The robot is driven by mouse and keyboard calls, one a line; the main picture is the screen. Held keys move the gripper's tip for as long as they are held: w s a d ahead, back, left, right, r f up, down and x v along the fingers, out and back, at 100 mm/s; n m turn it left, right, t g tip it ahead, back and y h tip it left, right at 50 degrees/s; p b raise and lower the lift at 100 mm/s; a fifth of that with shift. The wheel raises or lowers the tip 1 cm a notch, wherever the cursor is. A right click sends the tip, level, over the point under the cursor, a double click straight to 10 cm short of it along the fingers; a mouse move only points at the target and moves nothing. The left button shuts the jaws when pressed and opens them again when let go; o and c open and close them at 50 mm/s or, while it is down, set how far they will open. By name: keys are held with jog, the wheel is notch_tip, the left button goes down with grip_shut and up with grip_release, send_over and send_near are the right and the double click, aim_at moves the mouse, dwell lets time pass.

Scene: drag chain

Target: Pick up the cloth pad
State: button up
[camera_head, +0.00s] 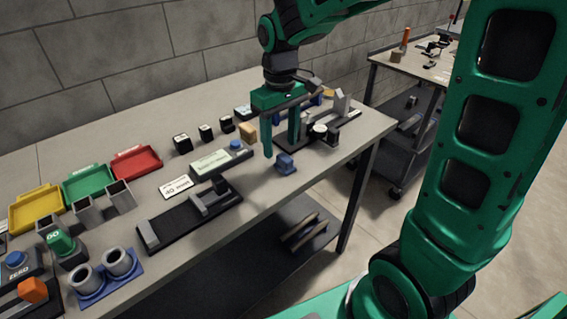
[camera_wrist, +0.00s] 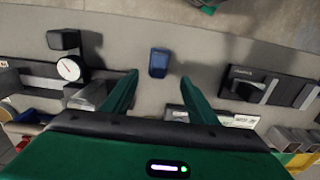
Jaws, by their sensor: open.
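A small dark blue block-like item (camera_head: 285,163) lies on the table near its front edge; it looks like the cloth pad, though I cannot make out its material. In the wrist view the blue item (camera_wrist: 159,62) is centred just beyond the fingertips, apart from both. My green gripper (camera_head: 280,146) is open and points down over the table beside the blue item. In the wrist view my gripper (camera_wrist: 160,78) has nothing between its fingers.
A round white-faced gauge (camera_head: 319,130) and grey fixtures stand right of my gripper. A black fixture (camera_head: 190,215) and a labelled block (camera_head: 209,162) lie to the left. Yellow, green and red trays (camera_head: 135,163) sit farther left. The table's front edge is close.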

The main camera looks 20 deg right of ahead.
aim_at(283, 155)
jog(key=shift+s+d+f, duration=0.1)
jog(key=shift+d+f, duration=0.05)
jog(key=shift+f, duration=1.2)
jog(key=shift+s+d+f, duration=0.1)
jog(key=shift+d+f, duration=0.05)
jog(key=shift+f, duration=1.2)
jog(key=c, duration=1.1)
